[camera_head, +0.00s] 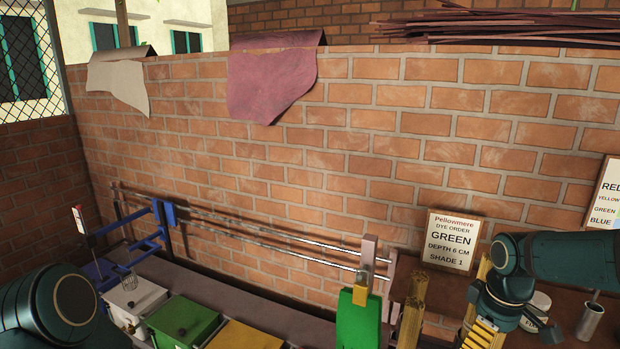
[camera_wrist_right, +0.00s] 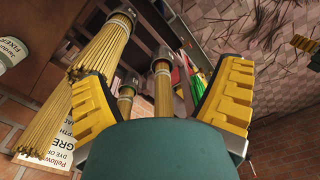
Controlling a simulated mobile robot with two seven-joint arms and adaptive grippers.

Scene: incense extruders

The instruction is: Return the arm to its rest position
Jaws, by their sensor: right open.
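My right arm (camera_head: 570,260) comes in from the right in the head view, and its dark wrist hangs over the right end of the work surface. My right gripper (camera_head: 484,332) points down there, partly cut off by the lower edge. In the right wrist view its two yellow fingers (camera_wrist_right: 165,78) are wide apart with nothing clamped between them. Bundles of thin yellow sticks (camera_wrist_right: 105,50) lie beyond the fingers, one in line with the gap (camera_wrist_right: 163,92). My left arm (camera_head: 55,305) shows only as a rounded dark link at lower left; its gripper is out of frame.
Yellow stick bundles (camera_head: 412,312) stand close to the right gripper. A green board (camera_head: 358,318), a labelled jar (camera_head: 538,303) and a metal cup (camera_head: 589,322) are nearby. An order sign (camera_head: 451,240) leans on the brick wall (camera_head: 330,160). Coloured bins (camera_head: 184,322) stand at left.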

